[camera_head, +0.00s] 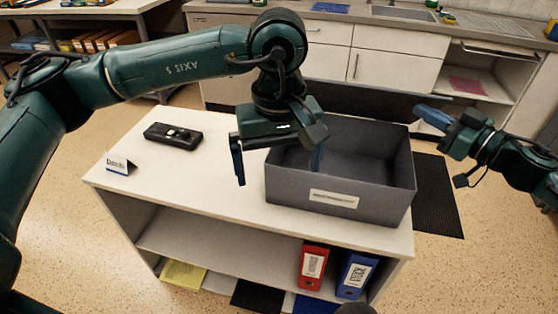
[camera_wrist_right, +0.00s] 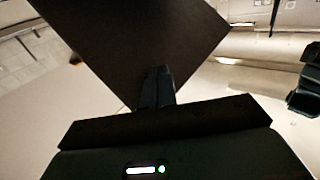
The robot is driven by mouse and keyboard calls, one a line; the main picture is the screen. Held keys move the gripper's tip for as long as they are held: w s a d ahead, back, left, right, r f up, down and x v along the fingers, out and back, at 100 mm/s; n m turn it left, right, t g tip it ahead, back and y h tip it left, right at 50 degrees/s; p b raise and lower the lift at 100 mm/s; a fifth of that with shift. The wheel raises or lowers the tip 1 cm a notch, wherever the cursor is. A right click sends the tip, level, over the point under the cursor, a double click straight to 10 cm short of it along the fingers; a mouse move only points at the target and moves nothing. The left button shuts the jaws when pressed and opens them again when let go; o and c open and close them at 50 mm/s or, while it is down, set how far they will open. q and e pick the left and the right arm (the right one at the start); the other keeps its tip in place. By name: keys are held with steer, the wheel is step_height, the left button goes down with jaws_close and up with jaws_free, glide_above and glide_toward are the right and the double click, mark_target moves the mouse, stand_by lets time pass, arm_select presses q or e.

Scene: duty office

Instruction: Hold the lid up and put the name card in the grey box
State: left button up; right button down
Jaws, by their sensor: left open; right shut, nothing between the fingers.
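The grey box (camera_head: 335,190) stands on the right of the white cabinet top, open at the top, with a label on its front. A dark panel (camera_head: 372,101) behind its back edge looks like the raised lid; a dark panel (camera_wrist_right: 150,40) also fills the upper middle of the right wrist view. The name card (camera_head: 119,164), a small white tent, stands at the left of the top. My left gripper (camera_head: 278,160) is open and empty at the box's left wall, far from the card. My right gripper (camera_head: 432,118) is shut and empty beside the dark panel's right end; whether they touch is unclear.
A black device (camera_head: 173,136) lies at the back left of the cabinet top (camera_head: 215,195). The front left of the top is clear. Red (camera_head: 312,266) and blue (camera_head: 355,275) binders stand on the shelf below. A black mat (camera_head: 437,195) lies on the floor at right.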

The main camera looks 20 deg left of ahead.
steer(key=shift+s+f, duration=1.35)
steer(key=s+f, duration=0.1)
steer(key=f, duration=0.2)
steer(key=shift+s, duration=0.4)
steer(key=shift+f, duration=0.15)
steer(key=shift+s+f, duration=0.35)
steer(key=shift+f, duration=0.45)
steer(key=shift+s+f, duration=0.35)
steer(key=shift+f, duration=0.4)
